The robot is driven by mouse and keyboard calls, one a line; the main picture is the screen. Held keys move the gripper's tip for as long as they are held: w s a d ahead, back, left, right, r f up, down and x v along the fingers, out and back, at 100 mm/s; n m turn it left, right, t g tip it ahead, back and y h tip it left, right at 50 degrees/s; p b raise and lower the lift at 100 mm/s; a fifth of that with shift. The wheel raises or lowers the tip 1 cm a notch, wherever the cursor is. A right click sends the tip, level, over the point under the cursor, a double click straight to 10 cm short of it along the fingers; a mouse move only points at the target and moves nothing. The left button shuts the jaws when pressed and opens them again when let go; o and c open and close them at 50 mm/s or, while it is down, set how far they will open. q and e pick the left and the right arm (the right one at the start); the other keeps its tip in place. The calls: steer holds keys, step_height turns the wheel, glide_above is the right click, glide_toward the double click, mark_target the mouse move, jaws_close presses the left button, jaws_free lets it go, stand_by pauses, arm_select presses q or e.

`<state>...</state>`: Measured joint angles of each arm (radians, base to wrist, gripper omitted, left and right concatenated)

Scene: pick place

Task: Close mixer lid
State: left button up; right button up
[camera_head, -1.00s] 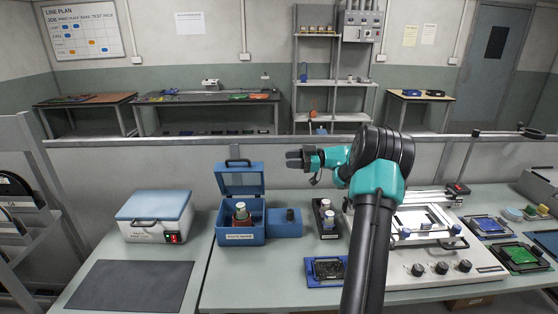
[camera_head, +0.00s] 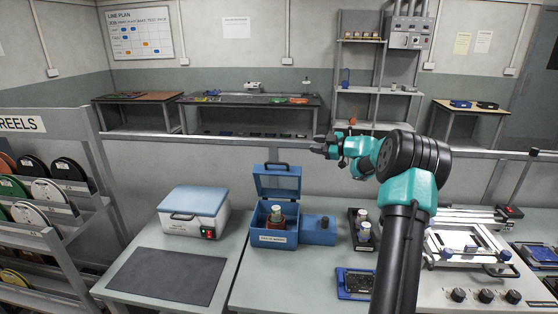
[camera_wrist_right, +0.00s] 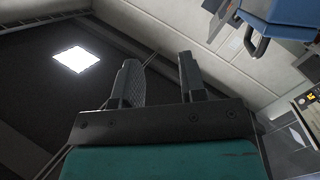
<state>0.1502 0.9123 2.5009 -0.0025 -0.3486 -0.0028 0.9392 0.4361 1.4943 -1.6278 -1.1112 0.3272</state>
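The blue mixer (camera_head: 272,238) stands on the bench with its lid (camera_head: 277,187) raised, hinged at the back. A dark handle sits on the lid's upper edge. A jar with a pale top (camera_head: 276,214) stands inside the open body. My right gripper (camera_head: 320,147) is above and to the right of the lid, apart from it. In the right wrist view its two fingers (camera_wrist_right: 158,78) are spread with nothing between them. A blue part with a dark handle, apparently the mixer lid (camera_wrist_right: 275,15), shows at that view's upper right. My left gripper is out of view.
A blue-lidded white box (camera_head: 194,213) and a dark mat (camera_head: 166,276) lie left of the mixer. A jar rack (camera_head: 362,242) and a blue-framed board (camera_head: 355,283) are to its right. A reel rack (camera_head: 60,125) stands far left. A low partition runs behind the bench.

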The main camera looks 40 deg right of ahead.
steer(key=w+d+r+m+h, duration=0.2)
steer(key=w+d+r+h, duration=0.1)
steer(key=w+r+h, duration=0.45)
step_height(320, 180, up, 7)
steer(key=g+y, duration=0.1)
steer(key=g, duration=1.3)
glide_above(276, 163)
steer(key=s+a, duration=0.3)
steer(key=shift+w+a+r, duration=0.15)
steer(key=x, duration=1.7)
steer(key=shift+a+f, duration=0.1)
steer(key=shift+f, duration=0.2)
steer(key=shift+c, duration=0.5)
